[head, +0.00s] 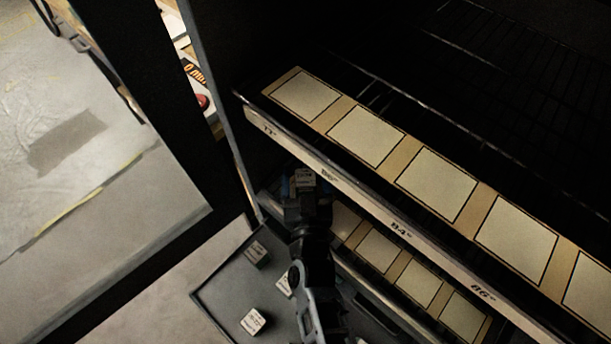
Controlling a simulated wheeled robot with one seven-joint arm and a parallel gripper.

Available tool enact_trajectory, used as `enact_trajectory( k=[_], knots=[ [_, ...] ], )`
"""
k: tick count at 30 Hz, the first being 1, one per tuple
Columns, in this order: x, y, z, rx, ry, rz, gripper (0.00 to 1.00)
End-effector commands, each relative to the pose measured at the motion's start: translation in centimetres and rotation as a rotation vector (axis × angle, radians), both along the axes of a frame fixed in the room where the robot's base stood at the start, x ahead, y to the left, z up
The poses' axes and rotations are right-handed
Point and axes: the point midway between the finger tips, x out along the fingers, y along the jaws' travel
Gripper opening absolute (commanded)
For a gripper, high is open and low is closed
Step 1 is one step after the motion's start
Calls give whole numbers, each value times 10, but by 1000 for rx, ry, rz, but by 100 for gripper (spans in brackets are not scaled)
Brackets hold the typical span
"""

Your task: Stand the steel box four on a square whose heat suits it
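My gripper (303,188) is in front of the shelves, just below the front edge of the upper shelf. The upper shelf carries a row of pale squares (367,136) on a tan strip. Its front edge (354,196) bears heat labels; one reads about 77, others about 84 and 86. More squares (419,283) lie on a lower shelf, partly hidden by my arm.
A dark tray (217,278) at the bottom holds loose small boxes (252,321), one partly behind my arm. A dark upright panel (225,115) bounds the shelves on the left. The upper squares in view are bare. Behind them is a dark wire rack (480,145).

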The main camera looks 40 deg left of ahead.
Motion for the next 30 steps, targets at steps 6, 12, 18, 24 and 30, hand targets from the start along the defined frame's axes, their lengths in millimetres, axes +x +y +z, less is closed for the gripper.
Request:
enact_trajectory(
  k=[6, 12, 18, 24, 30],
  knots=[
    [0, 0, 1, 0, 0, 0, 79],
    [-9, -8, 2, -1, 2, 0, 79],
    [-38, -33, 1, -1, 3, -1, 79],
    [-67, -58, 1, -1, 2, -1, 79],
    [-86, -73, 2, -1, 1, 0, 79]
  ],
)
